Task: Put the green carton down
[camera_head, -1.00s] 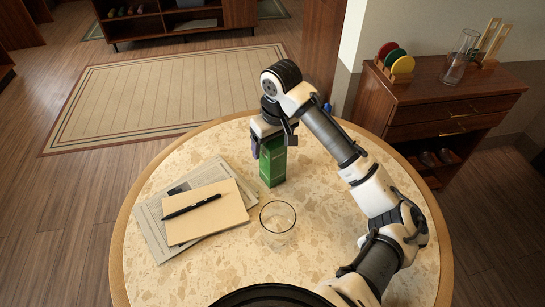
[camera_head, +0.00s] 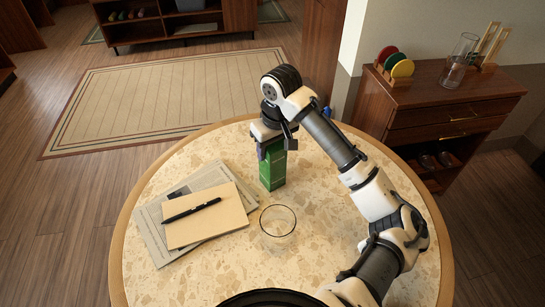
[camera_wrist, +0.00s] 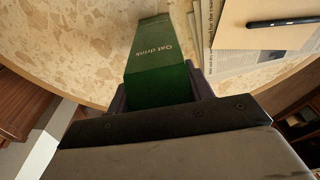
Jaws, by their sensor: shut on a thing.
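The green carton (camera_head: 272,170), labelled "Oat drink", is upright at the back middle of the round speckled table (camera_head: 310,225). My gripper (camera_head: 273,150) comes from above, with its fingers on either side of the carton's upper part, shut on it. The wrist view shows the carton (camera_wrist: 158,62) between the fingers, its lettered side visible and its far end against the tabletop. I cannot tell for sure whether its base touches the table.
A clear glass (camera_head: 278,222) stands in front of the carton. A tan notebook (camera_head: 215,228) with a black pen (camera_head: 191,210) lies on newspapers (camera_head: 158,235) at left. Clear tabletop lies around the carton's base. My arm spans the right side.

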